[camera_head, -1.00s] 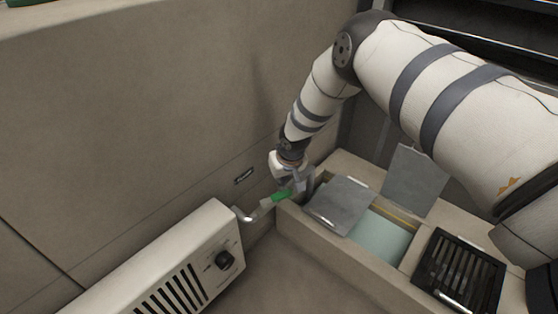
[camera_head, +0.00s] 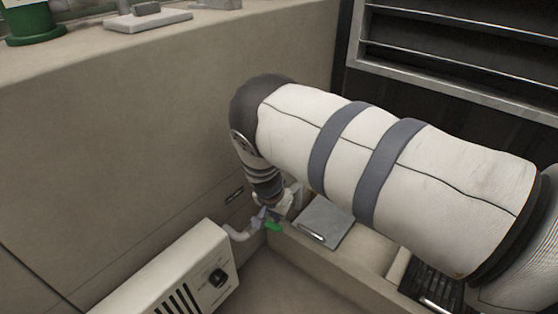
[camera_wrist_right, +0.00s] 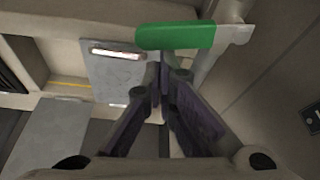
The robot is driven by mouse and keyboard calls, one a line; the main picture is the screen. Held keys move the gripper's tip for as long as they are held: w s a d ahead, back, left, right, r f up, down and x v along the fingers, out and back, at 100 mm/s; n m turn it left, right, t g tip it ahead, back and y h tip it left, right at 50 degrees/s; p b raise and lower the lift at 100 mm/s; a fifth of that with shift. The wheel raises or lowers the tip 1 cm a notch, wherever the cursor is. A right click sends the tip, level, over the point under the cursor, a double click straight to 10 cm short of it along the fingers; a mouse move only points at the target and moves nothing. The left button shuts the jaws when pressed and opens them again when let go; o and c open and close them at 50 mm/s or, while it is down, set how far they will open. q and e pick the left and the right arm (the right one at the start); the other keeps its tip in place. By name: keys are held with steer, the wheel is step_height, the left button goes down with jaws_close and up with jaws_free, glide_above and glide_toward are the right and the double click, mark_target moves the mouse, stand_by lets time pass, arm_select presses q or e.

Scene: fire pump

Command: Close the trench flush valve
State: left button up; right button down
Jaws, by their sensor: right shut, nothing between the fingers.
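The trench flush valve has a green lever handle (camera_head: 272,226) at the end of a pale pipe (camera_head: 238,235), beside the trench corner. In the right wrist view the green handle (camera_wrist_right: 178,37) points left and lies across the pipe (camera_wrist_right: 213,58). My right gripper (camera_head: 264,213) is at the valve, close to the handle. In the wrist view its purple fingers (camera_wrist_right: 165,75) are shut and empty, with their tips just below the handle; I cannot tell whether they touch it. My left gripper is not in view.
A white heater box (camera_head: 175,275) with a black knob stands left of the valve. A grey lid (camera_head: 325,222) lies over part of the trench (camera_head: 345,262), with a dark grate (camera_head: 432,283) farther right. A wall rises behind. My right arm hides part of the trench.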

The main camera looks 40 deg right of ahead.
steer(key=shift+s+a+m, duration=0.45)
steer(key=shift+a+m, duration=0.1)
steer(key=shift+m, duration=0.05)
steer(key=shift+a, duration=0.15)
stand_by(0.3)
